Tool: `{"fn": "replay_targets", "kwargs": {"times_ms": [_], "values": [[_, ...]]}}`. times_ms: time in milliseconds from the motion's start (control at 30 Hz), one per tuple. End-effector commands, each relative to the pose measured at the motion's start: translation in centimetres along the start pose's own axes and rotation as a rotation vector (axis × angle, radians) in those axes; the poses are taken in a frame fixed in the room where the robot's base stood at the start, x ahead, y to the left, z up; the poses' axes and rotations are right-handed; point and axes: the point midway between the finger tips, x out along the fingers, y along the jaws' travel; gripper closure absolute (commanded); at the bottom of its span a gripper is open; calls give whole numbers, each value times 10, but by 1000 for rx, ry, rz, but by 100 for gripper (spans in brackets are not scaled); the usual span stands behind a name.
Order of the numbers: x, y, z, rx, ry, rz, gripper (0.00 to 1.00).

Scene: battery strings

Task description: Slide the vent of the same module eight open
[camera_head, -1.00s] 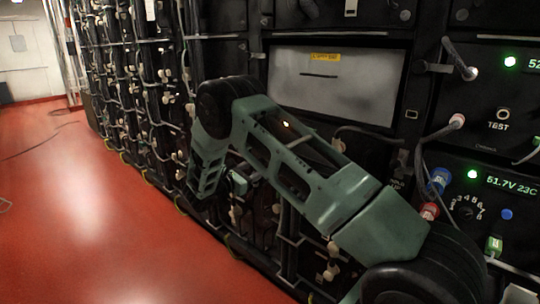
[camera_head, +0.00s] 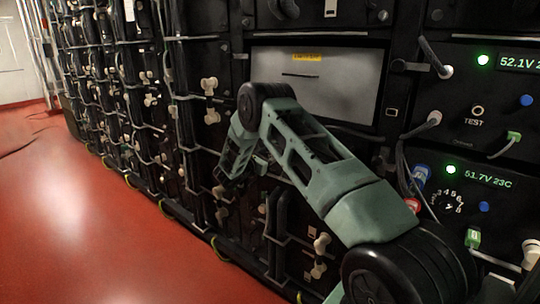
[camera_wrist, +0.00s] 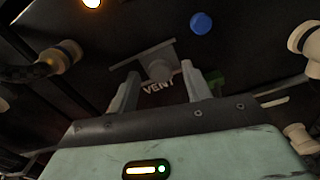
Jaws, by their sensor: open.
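The vent slide (camera_wrist: 158,69) is a grey plate with a raised knob on a dark module face, with the word VENT printed just below it. It shows in the wrist view, upper middle. My gripper (camera_wrist: 163,76) is open, with one finger on each side of the vent's knob. I cannot tell whether the fingers touch it. In the head view my gripper (camera_head: 232,166) is at the rack face below the grey panel, partly hidden by my own arm, and the vent cannot be made out there. No module number is readable.
A blue button (camera_wrist: 201,23) sits above the vent. A cream connector with a cable (camera_wrist: 62,57) is at left, another cream connector (camera_wrist: 304,38) at right. A green part (camera_wrist: 216,81) is just beside the right finger. The red floor (camera_head: 90,220) at left is clear.

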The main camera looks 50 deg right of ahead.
Motion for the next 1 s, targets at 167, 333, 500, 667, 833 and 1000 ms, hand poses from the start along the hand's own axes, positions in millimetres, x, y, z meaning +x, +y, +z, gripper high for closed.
{"fn": "replay_targets", "kwargs": {"times_ms": [167,333,500,667,833,1000], "values": [[7,0,0,0,1,0,51],[7,0,0,0,1,0,51],[7,0,0,0,0,0,82],[7,0,0,0,0,0,100],[8,12,-8,-4,-5,-3,100],[8,33,-11,-2,-4,-3,100]]}}
